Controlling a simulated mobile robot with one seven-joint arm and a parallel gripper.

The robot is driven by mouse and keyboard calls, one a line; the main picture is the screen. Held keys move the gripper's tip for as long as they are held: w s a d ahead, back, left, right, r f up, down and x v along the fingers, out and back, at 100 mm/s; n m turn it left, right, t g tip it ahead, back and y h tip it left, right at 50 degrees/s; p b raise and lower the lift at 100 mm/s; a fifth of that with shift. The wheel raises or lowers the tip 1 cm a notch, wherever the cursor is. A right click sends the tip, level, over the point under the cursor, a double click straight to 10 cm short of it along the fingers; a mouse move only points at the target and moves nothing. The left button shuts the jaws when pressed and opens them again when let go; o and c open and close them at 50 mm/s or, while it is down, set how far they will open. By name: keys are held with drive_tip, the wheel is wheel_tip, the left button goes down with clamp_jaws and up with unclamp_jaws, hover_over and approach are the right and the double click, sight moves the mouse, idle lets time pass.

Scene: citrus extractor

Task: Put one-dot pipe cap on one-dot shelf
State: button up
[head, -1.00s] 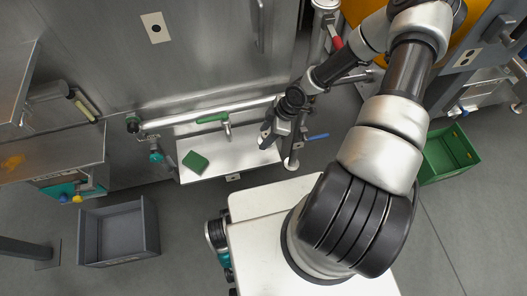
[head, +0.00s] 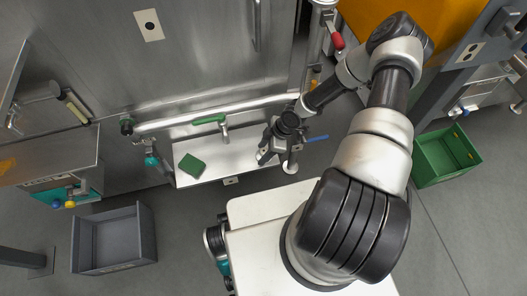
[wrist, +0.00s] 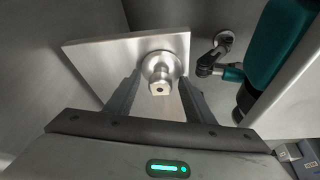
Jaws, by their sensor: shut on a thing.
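My gripper (wrist: 160,82) is shut on a silver, rounded pipe cap (wrist: 160,66) between its fingertips. A small pale tag with one dark dot (wrist: 160,89) shows on the cap's near side. In the head view my gripper (head: 265,156) is over the right part of a white shelf (head: 228,157), close to its front edge; the cap cannot be made out there. A small tag (head: 231,181) sits at the shelf's front edge, its dots too small to count. In the wrist view a flat metal plate (wrist: 98,58) lies behind the cap; I cannot tell whether they touch.
A green sponge (head: 192,165) lies on the shelf's left part. A horizontal pipe with a green-handled valve (head: 209,120) runs behind it. A blue-handled part (head: 317,138) is right of my gripper. A grey crate (head: 85,243) and a green crate (head: 427,165) stand on the floor.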

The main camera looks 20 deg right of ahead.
drive_tip(key=shift+f, duration=0.2)
drive_tip(key=o, duration=1.1)
drive_tip(key=shift+r, duration=0.1)
drive_tip(key=shift+r, duration=0.2)
drive_tip(key=p+v, duration=0.3)
drive_tip(key=v, duration=0.9)
drive_tip(key=shift+f, duration=0.1)
